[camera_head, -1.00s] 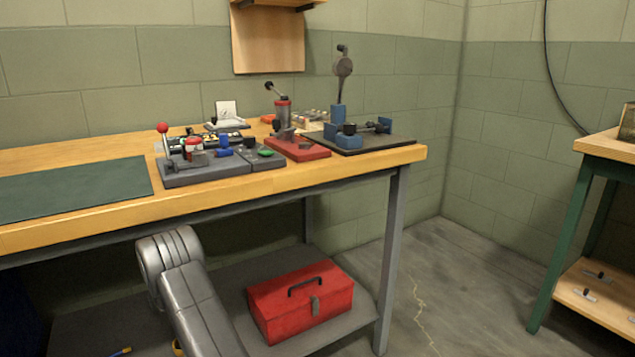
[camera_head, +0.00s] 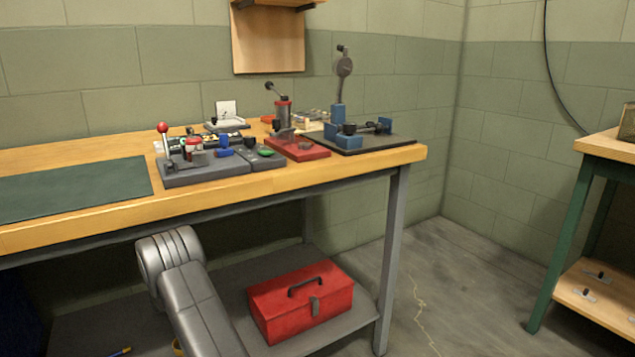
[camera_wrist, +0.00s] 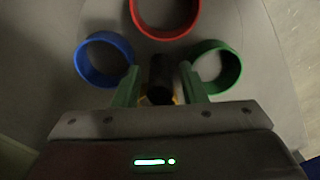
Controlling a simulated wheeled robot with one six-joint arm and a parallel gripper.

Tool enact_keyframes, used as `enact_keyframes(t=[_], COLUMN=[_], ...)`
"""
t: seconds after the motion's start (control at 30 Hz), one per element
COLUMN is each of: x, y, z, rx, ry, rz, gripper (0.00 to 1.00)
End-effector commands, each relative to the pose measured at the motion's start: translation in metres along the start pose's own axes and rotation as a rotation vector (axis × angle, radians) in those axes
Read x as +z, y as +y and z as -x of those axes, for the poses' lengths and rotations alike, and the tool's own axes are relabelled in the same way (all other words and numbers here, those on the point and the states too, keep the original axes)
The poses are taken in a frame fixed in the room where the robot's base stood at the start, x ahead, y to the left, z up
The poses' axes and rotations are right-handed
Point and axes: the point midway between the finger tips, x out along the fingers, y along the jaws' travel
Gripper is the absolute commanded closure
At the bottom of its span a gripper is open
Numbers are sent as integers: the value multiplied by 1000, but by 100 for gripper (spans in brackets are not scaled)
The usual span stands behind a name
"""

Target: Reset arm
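In the wrist view my gripper (camera_wrist: 159,70) has its two greenish fingers apart. A dark cylindrical thing (camera_wrist: 160,80) shows between them, with gaps on both sides; I cannot tell whether it is below the fingers or level with them. Yellow bits show near its base. In the head view only a grey link of my arm shows, in front of the bench at lower left; my gripper is out of that view.
A red ring (camera_wrist: 165,12), a blue ring (camera_wrist: 104,60) and a green ring (camera_wrist: 217,67) surround the fingertips. The wooden workbench (camera_head: 230,193) carries several fixtures and a green mat (camera_head: 70,187). A red toolbox (camera_head: 300,302) sits on the lower shelf. Floor at right is clear.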

Motion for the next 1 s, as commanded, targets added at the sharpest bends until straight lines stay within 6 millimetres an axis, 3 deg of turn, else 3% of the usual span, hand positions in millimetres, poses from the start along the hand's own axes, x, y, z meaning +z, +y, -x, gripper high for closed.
enact_keyframes(t=[0.4,1.0], x=[0,7], y=[0,6], z=[0,8], rx=[0,6], ry=[0,4], rz=[208,195], gripper=[62,62])
